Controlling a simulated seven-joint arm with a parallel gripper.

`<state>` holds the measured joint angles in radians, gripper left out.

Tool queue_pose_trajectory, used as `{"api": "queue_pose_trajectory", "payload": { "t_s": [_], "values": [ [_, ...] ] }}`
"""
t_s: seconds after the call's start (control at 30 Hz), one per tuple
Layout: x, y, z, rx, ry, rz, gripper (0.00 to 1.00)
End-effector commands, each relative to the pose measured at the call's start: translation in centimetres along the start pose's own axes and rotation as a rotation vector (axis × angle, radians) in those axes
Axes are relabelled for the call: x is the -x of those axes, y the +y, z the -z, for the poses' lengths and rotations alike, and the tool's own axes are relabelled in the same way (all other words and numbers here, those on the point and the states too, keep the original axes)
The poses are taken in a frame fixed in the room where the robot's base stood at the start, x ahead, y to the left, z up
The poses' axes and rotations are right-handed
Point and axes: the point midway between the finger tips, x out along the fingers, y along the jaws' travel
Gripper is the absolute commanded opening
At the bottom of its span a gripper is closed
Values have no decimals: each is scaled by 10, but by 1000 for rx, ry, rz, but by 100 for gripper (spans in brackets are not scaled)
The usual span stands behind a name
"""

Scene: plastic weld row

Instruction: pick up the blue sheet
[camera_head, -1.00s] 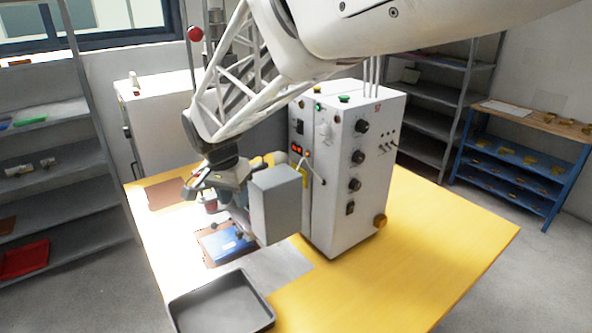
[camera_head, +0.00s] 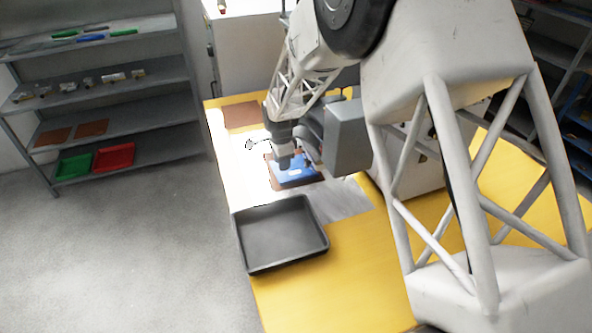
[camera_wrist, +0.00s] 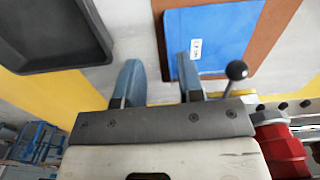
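The blue sheet (camera_head: 295,172) lies on a brown pad (camera_head: 313,178) on the yellow table, behind the dark tray. In the wrist view the blue sheet (camera_wrist: 228,28) shows a small white label, with the brown pad (camera_wrist: 268,38) beyond its edge. My gripper (camera_wrist: 160,75) is open, with a clear gap between its two blue-grey fingers. Its right finger overlaps the sheet's left edge in the wrist view; I cannot tell whether they touch. In the head view my gripper is close above the sheet and partly hides it.
An empty dark tray (camera_head: 281,235) stands on the table (camera_head: 345,280) in front of the sheet. A black ball-ended lever (camera_wrist: 236,72) is close to the right finger. A red part (camera_wrist: 280,145) is at lower right. Shelves (camera_head: 100,85) with green and red trays stand at left.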

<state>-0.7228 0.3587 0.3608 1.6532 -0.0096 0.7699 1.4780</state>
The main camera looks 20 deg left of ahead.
Motion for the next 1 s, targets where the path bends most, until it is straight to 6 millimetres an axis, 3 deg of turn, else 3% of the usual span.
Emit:
{"api": "queue_pose_trajectory", "payload": {
  "t_s": [0.13,0.6,1.0],
  "values": [
    [-17,-7,-1,-29,-5,1,35],
    [-22,-8,-1,-38,-7,1,35],
    [-46,-8,-1,-37,-7,2,35]
  ]
}}
